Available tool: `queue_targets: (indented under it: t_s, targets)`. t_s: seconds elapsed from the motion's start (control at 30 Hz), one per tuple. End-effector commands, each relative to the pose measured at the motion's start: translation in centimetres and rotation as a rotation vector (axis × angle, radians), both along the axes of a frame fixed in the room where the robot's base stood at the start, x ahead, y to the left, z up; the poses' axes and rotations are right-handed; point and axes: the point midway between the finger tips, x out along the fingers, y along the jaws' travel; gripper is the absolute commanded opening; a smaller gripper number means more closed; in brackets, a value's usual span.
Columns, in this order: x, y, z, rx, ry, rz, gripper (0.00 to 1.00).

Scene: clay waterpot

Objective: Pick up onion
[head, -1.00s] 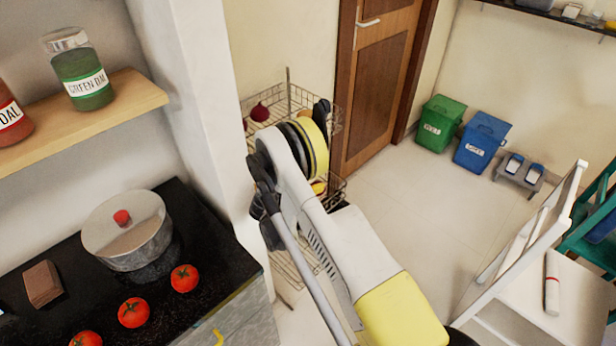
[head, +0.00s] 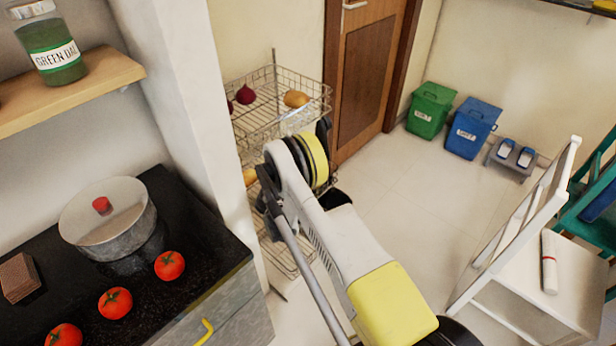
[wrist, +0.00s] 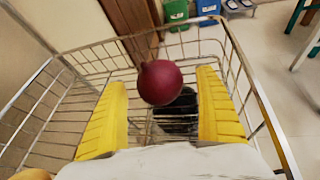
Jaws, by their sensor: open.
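A dark red onion (wrist: 160,82) is in the wrist view, ahead of and between the two yellow fingers of my gripper (wrist: 162,90). The fingers are spread apart, with a visible gap on each side of the onion. In the head view a red onion (head: 245,94) lies in the top basket of the wire rack (head: 270,118), and part of a second one (head: 230,106) shows at its left edge. My arm hides the fingers in the head view. I cannot tell which onion the wrist view shows.
A potato (head: 296,99) lies in the top basket, and wire walls surround my fingers in the wrist view. A white wall pillar (head: 195,100) stands left of the rack, with the counter's cooking pot (head: 108,222) and tomatoes (head: 116,302) beyond. Floor at right is open before a white chair (head: 540,270).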

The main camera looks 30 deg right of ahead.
Motion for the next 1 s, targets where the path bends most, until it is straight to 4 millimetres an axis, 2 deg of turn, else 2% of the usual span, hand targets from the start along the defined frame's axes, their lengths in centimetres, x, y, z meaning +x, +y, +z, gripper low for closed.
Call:
queue_targets:
  t_s: [0.1,0.3,0.5,0.83,1.0]
  targets:
    - [0.6,-0.9,-0.6,0.000,-0.001,0.000,0.83]
    - [0.7,-1.0,-0.5,0.000,0.000,0.001,0.81]
    - [0.7,-1.0,-0.5,0.000,0.000,0.001,0.23]
    - [0.7,-0.9,-0.2,0.000,0.000,0.001,0.22]
    - [0.7,-1.0,1.5,-0.001,-0.001,0.001,0.22]
